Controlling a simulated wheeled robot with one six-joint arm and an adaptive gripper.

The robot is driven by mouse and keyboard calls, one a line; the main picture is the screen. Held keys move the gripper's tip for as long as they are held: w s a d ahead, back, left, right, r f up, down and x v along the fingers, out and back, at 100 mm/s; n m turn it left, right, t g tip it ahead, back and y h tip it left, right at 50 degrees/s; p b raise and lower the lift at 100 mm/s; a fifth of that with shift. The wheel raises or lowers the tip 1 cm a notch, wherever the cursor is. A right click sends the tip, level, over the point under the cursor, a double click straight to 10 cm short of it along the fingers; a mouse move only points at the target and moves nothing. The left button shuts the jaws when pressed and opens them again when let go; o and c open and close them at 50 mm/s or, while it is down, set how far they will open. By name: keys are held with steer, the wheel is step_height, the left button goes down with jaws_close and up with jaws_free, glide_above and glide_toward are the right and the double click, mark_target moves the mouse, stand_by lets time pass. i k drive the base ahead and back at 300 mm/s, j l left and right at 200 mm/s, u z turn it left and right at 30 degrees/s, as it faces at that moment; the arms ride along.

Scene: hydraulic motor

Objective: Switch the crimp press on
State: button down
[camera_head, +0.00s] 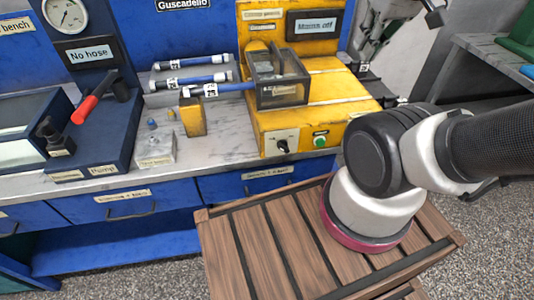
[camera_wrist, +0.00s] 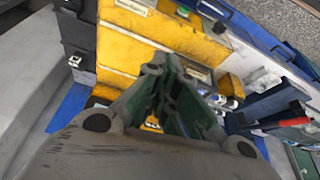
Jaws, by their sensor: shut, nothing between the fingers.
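The crimp press (camera_head: 330,92) is the yellow machine on the bench, with a dark display that seems to read "Mains off" (camera_head: 313,25). Its front has a black rotary knob (camera_head: 283,146) on a pale plate and a green button (camera_head: 320,141). The press also fills the upper left of the wrist view (camera_wrist: 140,40), where the knob (camera_wrist: 219,27) and green button (camera_wrist: 183,12) show near the top. My gripper (camera_wrist: 163,65) is shut and empty, with green finger pads. It appears over the press, apart from the knob and button.
Blue hose pieces (camera_head: 190,80) lie on a rack left of the press, one reaching its clear guard (camera_head: 283,80). A pump with a red handle (camera_head: 85,110) stands farther left. A wooden slatted table (camera_head: 265,245) stands in front of the bench.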

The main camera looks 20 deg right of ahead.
mark_target(282, 145)
steer(key=k+l+z, duration=0.2)
steer(key=k+l, duration=0.65)
steer(key=k, duration=0.15)
